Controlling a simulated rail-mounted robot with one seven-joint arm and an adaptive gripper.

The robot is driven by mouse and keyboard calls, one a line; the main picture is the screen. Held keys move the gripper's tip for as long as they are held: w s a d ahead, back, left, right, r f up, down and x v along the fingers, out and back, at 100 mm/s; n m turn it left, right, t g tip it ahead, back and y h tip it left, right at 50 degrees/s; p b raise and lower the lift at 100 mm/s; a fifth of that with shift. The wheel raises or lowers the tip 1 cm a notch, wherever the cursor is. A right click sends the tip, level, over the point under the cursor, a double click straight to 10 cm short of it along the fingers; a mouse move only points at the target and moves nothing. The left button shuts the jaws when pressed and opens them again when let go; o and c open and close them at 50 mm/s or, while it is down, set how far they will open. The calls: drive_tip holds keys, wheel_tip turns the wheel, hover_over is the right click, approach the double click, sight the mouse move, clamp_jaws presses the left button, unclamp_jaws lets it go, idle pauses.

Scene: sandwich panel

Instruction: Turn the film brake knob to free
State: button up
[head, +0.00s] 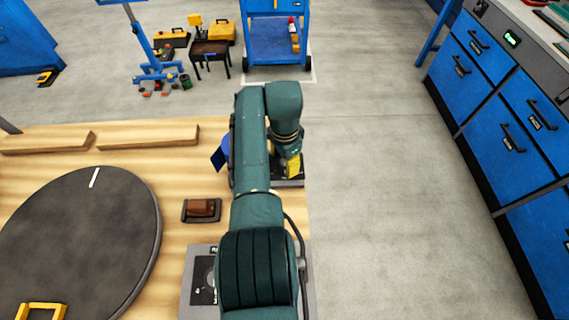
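My green arm reaches forward over the right edge of the wooden table and bends down at the far end. My gripper (290,161) is low at the arm's end, over a small dark device (289,183) with a yellow part (293,168) on it. The fingers are too small and too covered to make out, so I cannot tell whether they touch anything. No film brake knob can be made out. A blue thing (220,156) shows left of the arm, mostly hidden behind it.
A dark round turntable (80,245) with a white mark lies on the wooden table (180,165) at left. A brown block in a dark holder (201,210) lies nearby. Blue drawer cabinets (500,120) stand at right. A blue cart (270,45) stands behind. The floor between is clear.

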drive_tip(key=shift+f, duration=0.15)
clamp_jaws()
drive_tip(key=shift+n, duration=0.3)
drive_tip(key=n, duration=1.1)
drive_tip(key=shift+f, duration=0.1)
idle(0.4)
drive_tip(key=shift+n, duration=0.3)
unclamp_jaws()
